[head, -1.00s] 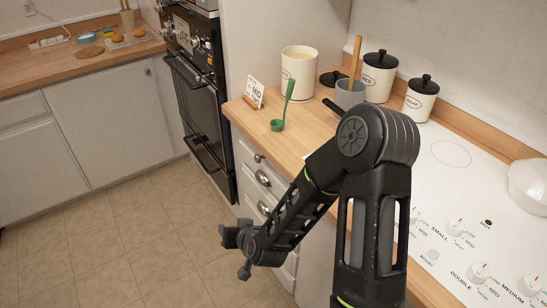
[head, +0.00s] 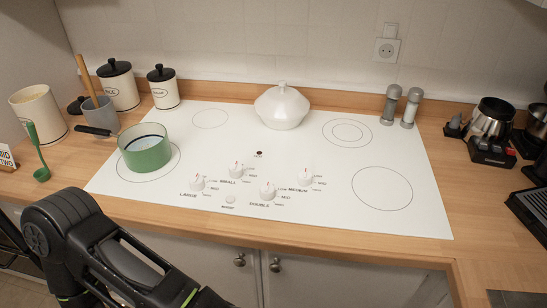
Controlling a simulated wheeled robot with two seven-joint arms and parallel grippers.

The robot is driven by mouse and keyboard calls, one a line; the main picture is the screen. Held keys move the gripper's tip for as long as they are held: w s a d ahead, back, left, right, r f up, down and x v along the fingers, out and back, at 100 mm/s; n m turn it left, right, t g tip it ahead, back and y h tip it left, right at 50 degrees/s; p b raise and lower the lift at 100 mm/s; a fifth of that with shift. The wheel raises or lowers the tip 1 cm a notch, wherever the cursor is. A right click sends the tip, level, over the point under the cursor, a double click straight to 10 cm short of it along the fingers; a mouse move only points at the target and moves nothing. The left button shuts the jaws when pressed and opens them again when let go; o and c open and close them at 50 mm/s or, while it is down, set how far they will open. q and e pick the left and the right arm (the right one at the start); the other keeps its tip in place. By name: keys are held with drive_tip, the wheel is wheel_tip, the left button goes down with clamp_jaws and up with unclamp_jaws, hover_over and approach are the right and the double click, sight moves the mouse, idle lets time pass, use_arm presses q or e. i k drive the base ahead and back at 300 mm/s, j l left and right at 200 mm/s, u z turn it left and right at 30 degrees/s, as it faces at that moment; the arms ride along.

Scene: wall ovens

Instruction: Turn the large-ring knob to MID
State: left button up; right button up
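The white hob (head: 300,150) carries a group of white knobs at its front middle. The large-ring knob (head: 198,184), labelled LARGE, is the leftmost of them. Its red mark seems to point away from me, but it is too small to read surely. The small-ring knob (head: 236,170), double-ring knob (head: 267,191) and medium-ring knob (head: 306,178) are to its right. A green pot (head: 146,158) stands on the front left ring. My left arm crosses the lower left, below the hob; its gripper is out of frame. My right gripper is not in view.
A white lidded dish (head: 282,107) stands at the hob's back. The space over the knobs is clear.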

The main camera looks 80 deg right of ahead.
sight(197, 183)
drive_tip(key=i+j, duration=0.35)
drive_tip(key=i, duration=0.15)
drive_tip(key=i+j, duration=0.35)
drive_tip(key=i, duration=0.15)
drive_tip(key=z, duration=3.1)
